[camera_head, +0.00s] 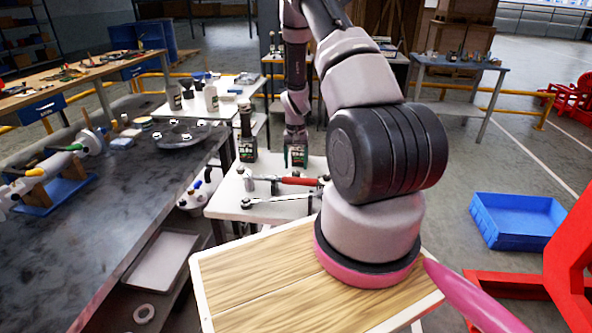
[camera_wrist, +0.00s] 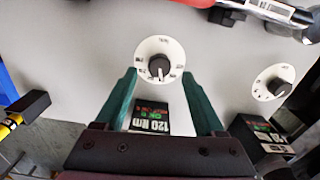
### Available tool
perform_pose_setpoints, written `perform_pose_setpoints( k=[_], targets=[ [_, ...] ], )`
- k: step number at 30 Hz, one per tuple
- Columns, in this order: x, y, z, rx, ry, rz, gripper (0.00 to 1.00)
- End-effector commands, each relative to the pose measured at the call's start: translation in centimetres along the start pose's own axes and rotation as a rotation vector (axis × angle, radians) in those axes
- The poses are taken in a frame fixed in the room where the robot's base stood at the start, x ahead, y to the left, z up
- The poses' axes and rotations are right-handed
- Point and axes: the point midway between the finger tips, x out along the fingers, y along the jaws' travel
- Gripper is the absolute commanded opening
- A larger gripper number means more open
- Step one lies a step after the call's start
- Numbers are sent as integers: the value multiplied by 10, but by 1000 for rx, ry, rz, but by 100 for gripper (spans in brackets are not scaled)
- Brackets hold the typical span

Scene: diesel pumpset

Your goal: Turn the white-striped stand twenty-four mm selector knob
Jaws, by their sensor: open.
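A black selector knob (camera_wrist: 159,67) with a pale pointer line sits on a round white dial with printed marks, in the upper middle of the wrist view. My gripper (camera_wrist: 159,76) is open, with its green fingertips at the left and right of this dial's lower part. No grip on the knob shows. A second, similar knob (camera_wrist: 276,86) on a white dial lies at the right, outside the fingers. In the head view my gripper (camera_head: 296,162) points down over the white table (camera_head: 228,205); the knobs are too small to make out there.
A black display block (camera_wrist: 150,118) reading 120 Nm lies between my fingers; another block (camera_wrist: 262,136) stands at the right. A red-handled tool (camera_head: 300,181) and a silver wrench (camera_head: 275,199) lie on the white table's near part. A dark bench (camera_head: 110,230) runs along the left.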

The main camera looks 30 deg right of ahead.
Motion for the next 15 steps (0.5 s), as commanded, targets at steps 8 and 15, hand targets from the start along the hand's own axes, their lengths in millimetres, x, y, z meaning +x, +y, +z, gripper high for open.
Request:
perform_pose_setpoints(
  k=[8,15],
  targets=[
    [-56,0,-1,2,3,-1,71],
    [-74,0,0,1,0,0,71]
  ],
)
